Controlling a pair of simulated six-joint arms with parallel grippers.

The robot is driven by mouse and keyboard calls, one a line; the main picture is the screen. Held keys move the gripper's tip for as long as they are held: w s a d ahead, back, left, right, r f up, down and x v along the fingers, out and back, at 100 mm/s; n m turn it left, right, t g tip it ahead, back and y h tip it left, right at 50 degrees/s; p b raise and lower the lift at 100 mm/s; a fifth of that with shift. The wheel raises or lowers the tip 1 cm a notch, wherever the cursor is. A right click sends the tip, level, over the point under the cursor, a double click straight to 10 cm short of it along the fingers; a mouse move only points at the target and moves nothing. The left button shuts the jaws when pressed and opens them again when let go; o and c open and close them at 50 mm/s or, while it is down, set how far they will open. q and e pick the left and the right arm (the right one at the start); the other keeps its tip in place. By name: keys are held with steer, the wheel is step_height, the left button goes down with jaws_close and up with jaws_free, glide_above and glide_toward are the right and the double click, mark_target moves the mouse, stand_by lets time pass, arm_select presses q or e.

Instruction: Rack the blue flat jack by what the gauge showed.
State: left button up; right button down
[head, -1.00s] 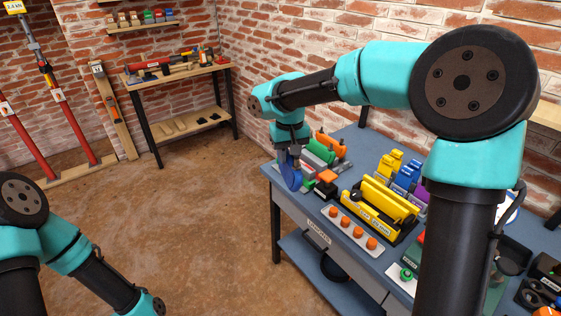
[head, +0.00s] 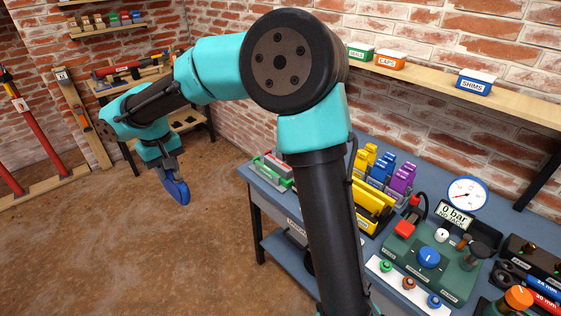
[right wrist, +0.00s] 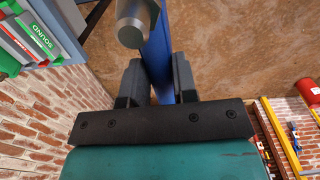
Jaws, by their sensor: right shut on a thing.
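My right gripper (head: 172,170) is shut on the blue flat jack (head: 178,192), which hangs below it over the floor, left of the bench. In the right wrist view the jack (right wrist: 157,50) is edge-on between the fingers (right wrist: 154,95), beside a grey cylindrical fitting (right wrist: 132,22). A green rack labelled SOUND (right wrist: 40,40) is at upper left there. In the head view, green and red racks (head: 272,170) sit at the bench's left end. The dial gauge (head: 467,193) stands by a display (head: 455,217) reading 0 bar, NO JACK. My left gripper is out of view.
The blue-grey bench (head: 262,188) also holds a yellow carrier (head: 372,205), coloured blocks (head: 380,168) and a green test base (head: 425,262). A shelf with labelled boxes (head: 475,82) is on the brick wall. A wooden side bench stands at the far left. The floor between is clear.

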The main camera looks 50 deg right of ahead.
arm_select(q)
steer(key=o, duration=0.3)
arm_select(e)
steer(key=shift+w+d, duration=0.15)
steer(key=shift+d, duration=0.15)
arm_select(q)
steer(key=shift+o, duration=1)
arm_select(e)
steer(key=w+d+f, duration=0.2)
steer(key=w+d, duration=0.2)
steer(key=d, duration=0.7)
steer(key=w+d+f, duration=0.2)
steer(key=w+d, duration=0.2)
steer(key=d, duration=0.7)
steer(key=s+d+f, duration=0.2)
steer(key=d, duration=1.1)
steer(key=s+d+f, duration=0.2)
steer(key=d, duration=1.1)
steer(key=shift+s+f+m, duration=0.25)
steer(key=shift+f+m, duration=0.05)
steer(key=shift+f, duration=0.15)
steer(key=shift+f, duration=2.35)
